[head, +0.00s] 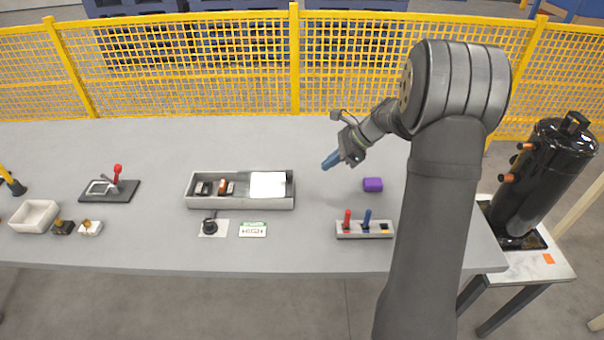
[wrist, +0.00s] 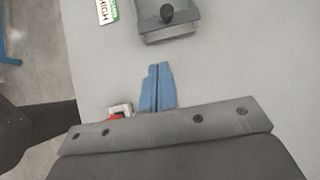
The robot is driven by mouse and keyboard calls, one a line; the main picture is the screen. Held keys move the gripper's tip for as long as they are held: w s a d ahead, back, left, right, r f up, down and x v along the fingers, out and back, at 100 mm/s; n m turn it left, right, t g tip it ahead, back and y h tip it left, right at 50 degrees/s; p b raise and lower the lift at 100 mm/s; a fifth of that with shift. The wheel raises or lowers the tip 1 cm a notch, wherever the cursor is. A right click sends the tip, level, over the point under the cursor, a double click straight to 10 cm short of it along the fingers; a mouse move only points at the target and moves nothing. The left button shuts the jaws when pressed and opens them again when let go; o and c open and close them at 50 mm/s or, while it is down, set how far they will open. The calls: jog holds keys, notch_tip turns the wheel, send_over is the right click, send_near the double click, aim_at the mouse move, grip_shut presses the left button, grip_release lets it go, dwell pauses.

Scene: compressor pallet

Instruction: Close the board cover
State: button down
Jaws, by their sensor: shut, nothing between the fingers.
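A grey open-topped tray (head: 240,203) stands on the middle of the table. A bright white panel (head: 268,185) covers much of its right half; I cannot tell for sure that it is the board cover. Small dark and orange parts (head: 222,188) show in its left half. My gripper (head: 328,162) is up and right of the tray in the head view, apart from it, its blue fingers shut and empty. In the wrist view the fingers (wrist: 157,85) point at a grey body (wrist: 175,35) with a dark knob (wrist: 167,15), cut by the top edge.
A switch panel (head: 365,231) with red and blue levers and a purple block (head: 373,184) are nearby. A label (head: 252,230) and a black knob on a plate (head: 209,227) lie before the tray. A toggle clamp (head: 110,188) and white bin (head: 36,215) are left.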

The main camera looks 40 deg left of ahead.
jog(key=shift+m+y, duration=0.6)
jog(key=shift+m, duration=0.3)
jog(key=shift+a+r+x, duration=0.15)
jog(key=shift+a+x, duration=0.05)
jog(key=shift+x, duration=1.5)
jog(key=shift+a+r+x, duration=0.15)
jog(key=shift+a+x, duration=0.05)
jog(key=shift+x, duration=1.5)
jog(key=shift+a+r+x, duration=0.2)
jog(key=shift+x, duration=1.5)
send_near(250, 185)
jog(key=s+a, duration=0.1)
jog(key=s+a+f, duration=0.1)
jog(key=a, duration=0.1)
jog(key=s+a+f, duration=0.1)
jog(key=a, duration=0.1)
jog(key=shift+s+a+f, duration=0.2)
jog(key=shift+s+f, duration=0.05)
jog(key=shift+s+a+r, duration=0.1)
jog(key=shift+s+a, duration=0.1)
jog(key=shift+s, duration=0.05)
